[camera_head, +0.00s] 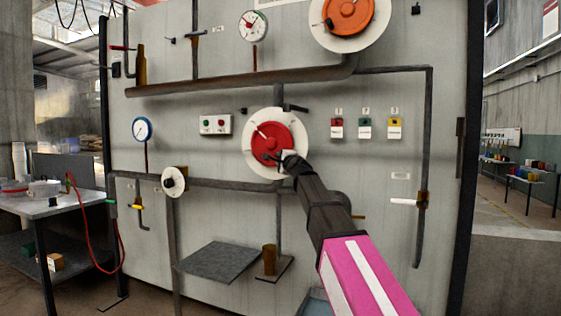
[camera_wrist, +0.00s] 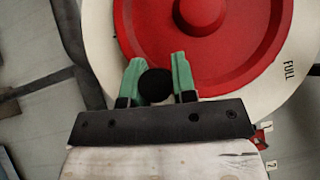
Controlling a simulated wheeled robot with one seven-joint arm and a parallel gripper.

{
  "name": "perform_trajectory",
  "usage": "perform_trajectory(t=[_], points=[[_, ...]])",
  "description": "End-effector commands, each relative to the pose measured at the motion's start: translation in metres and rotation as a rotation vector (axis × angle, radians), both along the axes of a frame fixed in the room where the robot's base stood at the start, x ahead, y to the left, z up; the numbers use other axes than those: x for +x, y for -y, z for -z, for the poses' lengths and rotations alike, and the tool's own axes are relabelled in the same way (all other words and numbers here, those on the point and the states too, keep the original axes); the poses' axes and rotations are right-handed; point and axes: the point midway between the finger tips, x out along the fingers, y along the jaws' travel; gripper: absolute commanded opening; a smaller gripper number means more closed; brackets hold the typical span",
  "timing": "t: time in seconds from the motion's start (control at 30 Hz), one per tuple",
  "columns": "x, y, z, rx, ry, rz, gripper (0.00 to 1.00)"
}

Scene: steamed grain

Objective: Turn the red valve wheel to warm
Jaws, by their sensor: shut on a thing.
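The red valve wheel (camera_head: 268,143) sits on a round cream dial plate (camera_head: 255,165) in the middle of the grey panel. It fills the top of the wrist view (camera_wrist: 228,50), where the word FULL is printed on the plate at right. My gripper (camera_head: 279,159) reaches to the lower part of the wheel. In the wrist view its two green fingers (camera_wrist: 157,80) are shut on the wheel's dark round knob (camera_wrist: 155,86), one on each side. The mark for warm cannot be read in either view.
An orange wheel (camera_head: 348,12) is above right, and a brown pipe (camera_head: 240,80) crosses above the red wheel. Small coloured switches (camera_head: 365,130) are on the right. A grey shelf (camera_head: 218,262) and brown cup (camera_head: 269,260) are below.

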Motion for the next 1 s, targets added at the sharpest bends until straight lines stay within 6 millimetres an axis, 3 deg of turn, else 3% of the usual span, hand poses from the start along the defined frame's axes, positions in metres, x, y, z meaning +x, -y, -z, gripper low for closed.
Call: perform_trajectory(t=[0.27,1.0], points=[[-0.003,0.009,-0.013,-0.148,-0.051,0.001,0.0],[-0.006,0.02,-0.066,-0.761,-0.276,0.001,0.0]])
